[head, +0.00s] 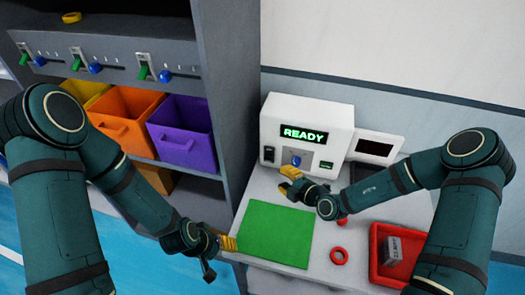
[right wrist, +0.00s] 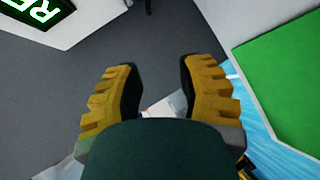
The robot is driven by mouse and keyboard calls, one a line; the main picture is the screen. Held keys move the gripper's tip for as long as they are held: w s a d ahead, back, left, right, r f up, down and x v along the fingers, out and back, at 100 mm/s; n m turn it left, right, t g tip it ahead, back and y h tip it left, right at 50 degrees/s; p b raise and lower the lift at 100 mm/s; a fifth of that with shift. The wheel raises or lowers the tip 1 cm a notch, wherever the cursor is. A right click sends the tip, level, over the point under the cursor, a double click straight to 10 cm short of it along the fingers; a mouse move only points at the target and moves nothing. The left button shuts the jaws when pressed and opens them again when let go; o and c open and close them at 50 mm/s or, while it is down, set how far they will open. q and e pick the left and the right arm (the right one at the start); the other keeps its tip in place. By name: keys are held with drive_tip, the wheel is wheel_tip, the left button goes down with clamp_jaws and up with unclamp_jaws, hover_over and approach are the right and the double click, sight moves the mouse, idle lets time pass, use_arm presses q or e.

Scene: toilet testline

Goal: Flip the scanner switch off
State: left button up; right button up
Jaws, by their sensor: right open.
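The white scanner (head: 325,115) stands at the back of the bench, and its green-lit display (head: 304,134) reads READY. My left gripper (head: 230,243) is at the bench's left edge.
A green mat (head: 275,234) lies on the bench, with a red ring (head: 339,256) beside it. A red tray (head: 374,262) holds a grey box (head: 392,250). At left, a shelf has orange (head: 123,120) and purple (head: 184,137) bins below a panel of levers (head: 100,65).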

sight(268, 159)
drive_tip(key=w+a+f, duration=0.1)
drive_tip(key=w, duration=0.3)
drive_tip(key=w+a+f+m, duration=0.1)
drive_tip(key=w+a+f, duration=0.1)
drive_tip(key=w, duration=0.2)
drive_tip(key=w+a+f+m+b, duration=0.1)
drive_tip(key=w+a, duration=0.1)
drive_tip(key=w, duration=0.2)
drive_tip(key=shift+w+f+t+h, duration=0.15)
drive_tip(key=shift+w+t+h, duration=0.25)
clamp_jaws()
